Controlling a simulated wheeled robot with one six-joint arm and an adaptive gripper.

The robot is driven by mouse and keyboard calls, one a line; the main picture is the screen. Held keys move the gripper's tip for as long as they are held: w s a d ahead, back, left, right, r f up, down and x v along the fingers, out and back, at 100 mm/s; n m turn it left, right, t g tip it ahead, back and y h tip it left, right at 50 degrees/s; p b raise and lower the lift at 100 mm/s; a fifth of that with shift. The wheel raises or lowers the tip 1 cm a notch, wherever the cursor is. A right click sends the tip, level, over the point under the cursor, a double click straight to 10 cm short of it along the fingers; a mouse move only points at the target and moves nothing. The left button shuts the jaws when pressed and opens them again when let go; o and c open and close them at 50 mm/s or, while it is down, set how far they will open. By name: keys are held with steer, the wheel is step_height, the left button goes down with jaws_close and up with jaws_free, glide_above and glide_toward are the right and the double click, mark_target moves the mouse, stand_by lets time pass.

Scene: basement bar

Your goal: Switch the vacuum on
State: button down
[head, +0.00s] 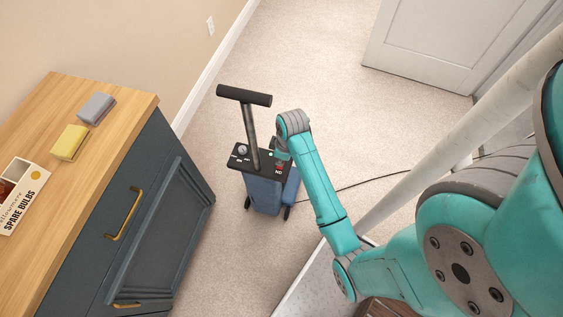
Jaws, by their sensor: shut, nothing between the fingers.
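A blue vacuum (263,193) with a black top panel stands on the carpet beside the cabinet. A T-shaped handle with a black grip (244,95) rises from it. The top panel carries a round gauge or dial, a small red part (280,166) and white lettering beside it. My gripper (282,156) is shut and empty, pointing down at the right part of the panel, close to the red part. My wrist hides much of it, and I cannot tell whether it touches the panel.
A dark blue cabinet (160,215) with a wooden top stands at left, holding a grey sponge (96,107), a yellow sponge (69,142) and a spare bulbs box (20,194). A black cord (350,185) runs right across the carpet. A white door (450,45) is at the back.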

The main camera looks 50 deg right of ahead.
steer(key=shift+r, duration=2.55)
